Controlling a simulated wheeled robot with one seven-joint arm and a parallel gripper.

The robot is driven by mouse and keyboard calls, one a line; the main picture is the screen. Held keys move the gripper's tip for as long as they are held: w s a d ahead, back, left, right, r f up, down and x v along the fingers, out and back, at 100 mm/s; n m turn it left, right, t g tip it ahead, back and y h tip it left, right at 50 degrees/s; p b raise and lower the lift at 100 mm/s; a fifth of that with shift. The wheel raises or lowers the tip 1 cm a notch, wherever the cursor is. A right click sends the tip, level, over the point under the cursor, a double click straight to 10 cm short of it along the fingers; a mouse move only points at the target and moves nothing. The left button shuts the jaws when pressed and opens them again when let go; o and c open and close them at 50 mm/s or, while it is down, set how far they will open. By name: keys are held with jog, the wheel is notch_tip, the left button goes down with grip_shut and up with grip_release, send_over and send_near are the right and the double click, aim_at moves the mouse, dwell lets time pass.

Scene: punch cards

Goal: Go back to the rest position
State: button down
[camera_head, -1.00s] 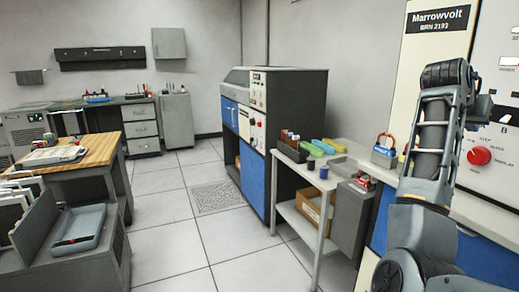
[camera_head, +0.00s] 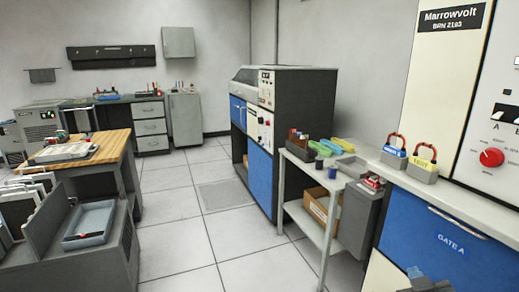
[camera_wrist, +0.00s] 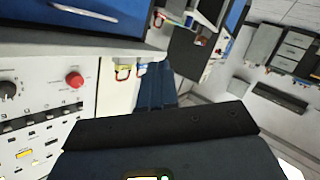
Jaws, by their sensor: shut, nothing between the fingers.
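My gripper (camera_wrist: 155,88) shows in the camera_wrist view as dark fingers held together, with nothing between them. It is in free space, apart from the surrounding furniture. The camera_wrist view is upside down, with the control panel at the left and the room at the right. In the camera_head view the gripper is out of sight; only a small part of my arm shows at the bottom right edge.
The Marrowvolt machine (camera_head: 446,80) with a red knob (camera_head: 491,157) and blue GATE A panel (camera_head: 430,232) stands at right. Padlock blocks (camera_head: 394,158) sit on its ledge. A side table (camera_head: 312,222), blue-grey cabinet (camera_head: 308,100) and wood-topped desk (camera_head: 112,150) surround clear floor (camera_head: 190,245).

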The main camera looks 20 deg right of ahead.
jog(key=s+a+f+n+t+y, duration=0.1)
jog(key=s+a+f+n+y, duration=0.15)
jog(key=s+a, duration=0.55)
jog(key=s+a+f+n+t+y, duration=0.15)
jog(key=s+a+y, duration=0.25)
jog(key=s+a, duration=0.4)
jog(key=s+a+r+m+y, duration=0.1)
jog(key=s+a+r, duration=0.2)
jog(key=s, duration=0.4)
jog(key=s+a+r+m+y, duration=0.1)
jog(key=s+a+r, duration=0.3)
jog(key=s, duration=0.4)
jog(key=shift+r+y, duration=0.25)
jog(key=shift+y, duration=0.1)
